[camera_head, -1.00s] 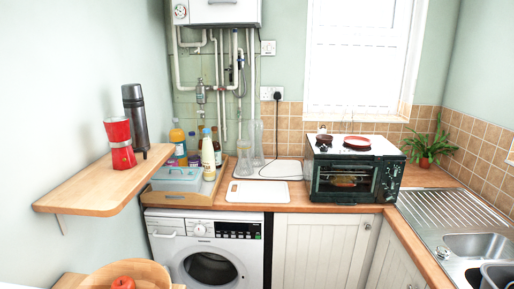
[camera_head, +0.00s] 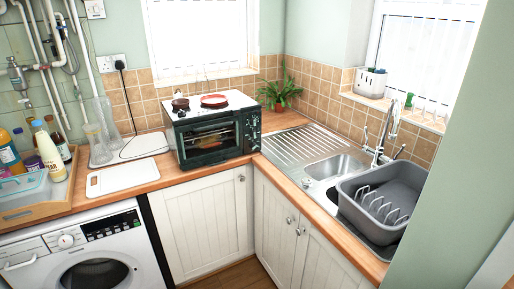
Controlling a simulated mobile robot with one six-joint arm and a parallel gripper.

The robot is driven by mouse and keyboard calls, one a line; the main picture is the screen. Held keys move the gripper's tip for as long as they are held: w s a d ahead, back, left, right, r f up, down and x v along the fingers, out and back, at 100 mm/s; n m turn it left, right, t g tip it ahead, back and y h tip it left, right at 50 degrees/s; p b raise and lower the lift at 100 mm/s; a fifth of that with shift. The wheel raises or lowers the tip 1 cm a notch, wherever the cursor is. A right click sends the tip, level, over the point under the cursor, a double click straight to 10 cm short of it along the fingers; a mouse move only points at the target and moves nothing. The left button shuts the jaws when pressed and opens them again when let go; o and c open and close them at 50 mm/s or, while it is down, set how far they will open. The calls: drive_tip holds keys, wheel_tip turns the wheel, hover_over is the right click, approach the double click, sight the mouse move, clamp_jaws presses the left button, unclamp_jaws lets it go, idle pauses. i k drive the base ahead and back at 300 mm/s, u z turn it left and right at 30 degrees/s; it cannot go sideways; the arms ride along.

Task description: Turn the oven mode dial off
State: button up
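A small dark countertop oven (camera_head: 211,131) with a glass door stands on the wooden counter in the corner, left of the sink. A column of small dials (camera_head: 253,130) runs down the right side of its front. They are too small to tell which is the mode dial or how it is set. A red pan (camera_head: 214,100) and a smaller dark pot (camera_head: 180,104) sit on its top. Something brownish shows behind the glass door. My gripper is not in view.
A steel sink (camera_head: 335,165) with a grey dish rack (camera_head: 385,200) is on the right. A white board (camera_head: 122,177), glass vases and a tray of bottles are left. Floor shows before the cabinets.

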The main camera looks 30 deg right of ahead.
sight(253, 146)
drive_tip(key=u, duration=0.1)
drive_tip(key=i, duration=1.3)
drive_tip(key=u, duration=0.45)
